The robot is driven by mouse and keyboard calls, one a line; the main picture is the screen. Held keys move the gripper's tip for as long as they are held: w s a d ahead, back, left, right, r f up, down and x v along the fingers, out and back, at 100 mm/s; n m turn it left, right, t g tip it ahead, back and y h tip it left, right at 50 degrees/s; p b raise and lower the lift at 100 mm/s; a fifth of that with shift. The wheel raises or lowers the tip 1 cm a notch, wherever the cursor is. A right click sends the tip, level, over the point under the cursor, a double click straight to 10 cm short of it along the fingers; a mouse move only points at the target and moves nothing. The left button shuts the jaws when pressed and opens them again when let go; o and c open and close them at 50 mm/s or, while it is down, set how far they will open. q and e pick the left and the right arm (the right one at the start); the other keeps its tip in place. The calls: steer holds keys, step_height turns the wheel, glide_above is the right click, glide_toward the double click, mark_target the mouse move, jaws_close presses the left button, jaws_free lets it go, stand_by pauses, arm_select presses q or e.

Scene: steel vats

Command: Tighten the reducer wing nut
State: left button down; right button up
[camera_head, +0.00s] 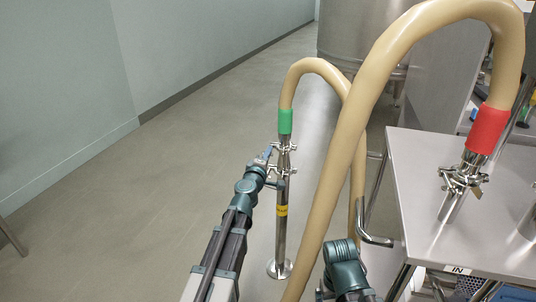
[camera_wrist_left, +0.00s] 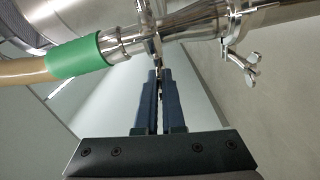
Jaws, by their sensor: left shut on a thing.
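A tan hose with a green cuff (camera_head: 285,121) joins a steel pipe stand (camera_head: 281,235) through steel fittings with two clamps. My left gripper (camera_head: 268,157) is at the upper clamp (camera_head: 285,147), on its left side. In the left wrist view, the left gripper (camera_wrist_left: 158,78) is shut on a small part of the clamp nearer the green cuff (camera_wrist_left: 80,56), seemingly its wing nut, mostly hidden between the fingertips. The tapered reducer (camera_wrist_left: 190,25) lies between the clamps. The other clamp's wing nut (camera_wrist_left: 252,68) hangs free. My right gripper is out of view.
A steel table (camera_head: 425,180) marked IN stands at the right. A second hose end with a red cuff (camera_head: 487,130) and its own clamp (camera_head: 462,180) rises above it. A large tan hose loop (camera_head: 345,150) arches just right of the stand.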

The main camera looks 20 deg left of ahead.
arm_select(q)
steer(key=c, duration=1)
jaws_free()
